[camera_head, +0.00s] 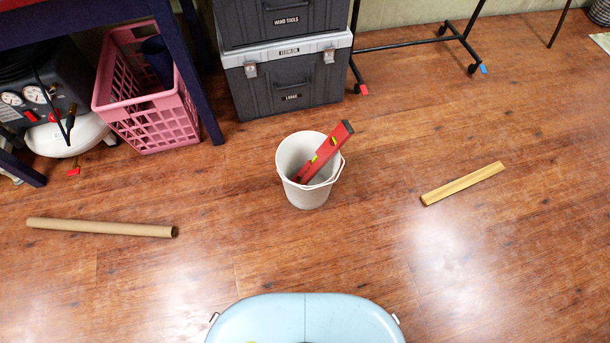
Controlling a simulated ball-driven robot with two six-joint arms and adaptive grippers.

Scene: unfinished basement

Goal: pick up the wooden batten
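The wooden batten (463,184) is a short, pale yellow strip. It lies flat on the wooden floor in the right half of the head view, slanting up to the right. Nothing touches or covers it. Neither of my grippers shows in this view.
A white bucket (309,197) holding a red spirit level (324,152) stands mid-floor. A cardboard tube (102,228) lies at left. A pink crate (150,120), an air compressor (62,120) and stacked toolboxes (286,80) stand behind. Floor around the batten is clear.

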